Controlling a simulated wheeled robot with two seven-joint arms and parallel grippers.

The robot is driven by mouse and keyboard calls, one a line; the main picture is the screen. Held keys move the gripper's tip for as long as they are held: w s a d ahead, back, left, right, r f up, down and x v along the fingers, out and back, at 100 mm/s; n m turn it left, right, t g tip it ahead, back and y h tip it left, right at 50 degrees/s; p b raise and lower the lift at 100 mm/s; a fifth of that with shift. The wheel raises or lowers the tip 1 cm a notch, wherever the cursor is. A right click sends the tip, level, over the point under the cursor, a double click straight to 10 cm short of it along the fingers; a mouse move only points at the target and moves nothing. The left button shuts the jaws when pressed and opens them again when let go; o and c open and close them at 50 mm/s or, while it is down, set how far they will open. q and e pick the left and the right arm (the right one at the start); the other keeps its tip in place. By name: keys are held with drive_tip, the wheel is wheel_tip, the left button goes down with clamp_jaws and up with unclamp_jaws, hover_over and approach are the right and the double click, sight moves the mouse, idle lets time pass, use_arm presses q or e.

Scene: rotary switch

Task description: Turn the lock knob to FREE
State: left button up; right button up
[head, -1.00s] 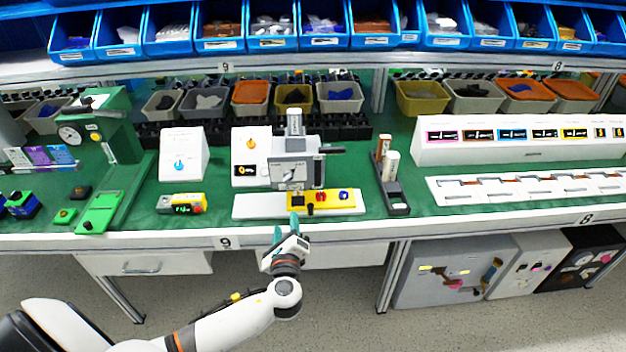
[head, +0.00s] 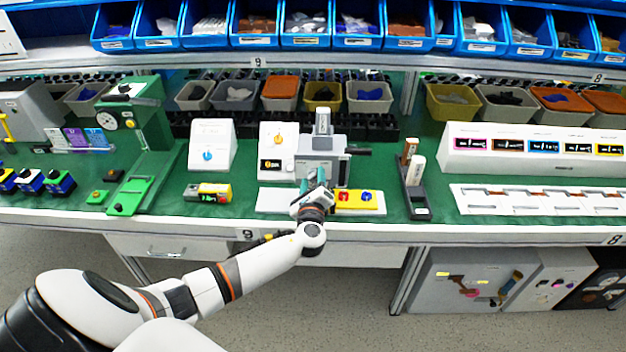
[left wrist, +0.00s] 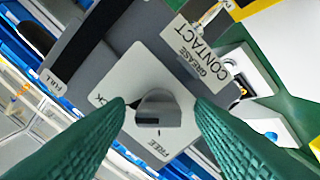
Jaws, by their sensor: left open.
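The lock knob (left wrist: 158,108) is a grey rotary knob on a light plate (left wrist: 150,65) in the left wrist view. The plate bears the word FREE near its lower edge and a partly hidden word ending in CK at the left. The knob is on the front of a grey machine (head: 322,143); in the head view my gripper hides it. My left gripper (head: 314,180) is in front of the machine. In the left wrist view its green fingers (left wrist: 160,103) are open on either side of the knob, with a gap at least on the right. The right gripper is out of view.
A yellow block (head: 357,200) with red and blue knobs lies at the machine's base. White panels with an orange knob (head: 276,141) and a blue knob (head: 208,155) stand to the left. A grey stand (head: 417,205) is to the right.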

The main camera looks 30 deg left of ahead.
use_arm(q)
drive_tip(key=c, duration=1)
drive_tip(key=shift+f+n+b, duration=0.2)
drive_tip(key=shift+n+b, duration=0.7)
drive_tip(key=shift+b, duration=0.4)
drive_tip(key=n+b, duration=0.4)
drive_tip(key=shift+f+n, duration=0.1)
drive_tip(key=shift+n, duration=0.2)
drive_tip(key=n+b, duration=0.2)
drive_tip(key=b, duration=0.1)
drive_tip(key=shift+n, duration=0.3)
drive_tip(key=n+b, duration=0.3)
drive_tip(key=n, duration=0.1)
drive_tip(key=shift+n, duration=0.3)
drive_tip(key=n+b, duration=0.2)
drive_tip(key=n, duration=0.2)
drive_tip(key=shift+r, duration=0.2)
drive_tip(key=shift+n, duration=0.3)
